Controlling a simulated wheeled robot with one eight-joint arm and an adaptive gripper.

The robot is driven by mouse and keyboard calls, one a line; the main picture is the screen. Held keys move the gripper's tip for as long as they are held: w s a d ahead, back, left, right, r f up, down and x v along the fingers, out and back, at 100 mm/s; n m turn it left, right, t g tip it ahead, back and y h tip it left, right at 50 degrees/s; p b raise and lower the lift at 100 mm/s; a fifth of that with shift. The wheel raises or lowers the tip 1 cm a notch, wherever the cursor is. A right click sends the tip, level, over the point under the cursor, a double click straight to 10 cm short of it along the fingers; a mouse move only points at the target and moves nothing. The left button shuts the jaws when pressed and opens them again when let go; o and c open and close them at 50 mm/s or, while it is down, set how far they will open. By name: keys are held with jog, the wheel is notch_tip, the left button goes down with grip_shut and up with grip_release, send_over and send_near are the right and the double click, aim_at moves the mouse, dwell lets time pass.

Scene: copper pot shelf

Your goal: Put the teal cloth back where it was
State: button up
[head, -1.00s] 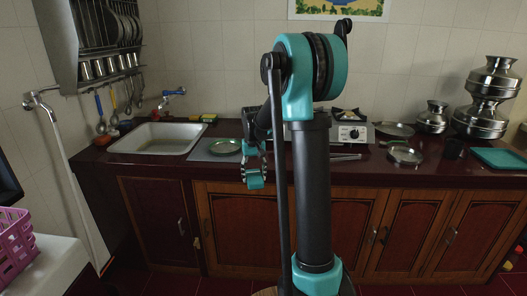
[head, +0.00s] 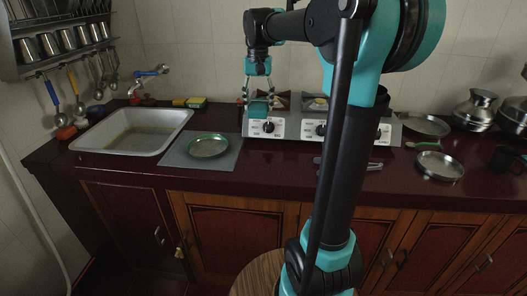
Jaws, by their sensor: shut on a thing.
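My gripper (head: 259,98) is in the middle of the head view, pointing down in front of the stove (head: 322,128). It is shut on the teal cloth (head: 259,107), a small teal piece showing between the fingertips. The cloth appears raised off the counter, and it hides part of the stove's left front panel. The fingers cover parts of the cloth.
A green-rimmed plate (head: 208,146) lies on a grey mat (head: 176,157), right of the sink (head: 133,130). Sponges (head: 196,102) sit behind. Metal plates (head: 439,166) and pots (head: 474,109) stand at right. The counter's front strip (head: 255,177) is clear. A round wooden top (head: 262,272) is below.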

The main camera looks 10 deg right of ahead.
aim_at(260, 159)
jog(key=shift+w+d+f, duration=0.1)
jog(key=shift+f, duration=0.15)
notch_tip(260, 159, down, 19)
jog(key=shift+f, duration=0.15)
dwell(0.4)
jog(key=o, duration=1)
jog(key=shift+f, duration=0.1)
notch_tip(260, 159, up, 12)
jog(key=shift+r, duration=0.15)
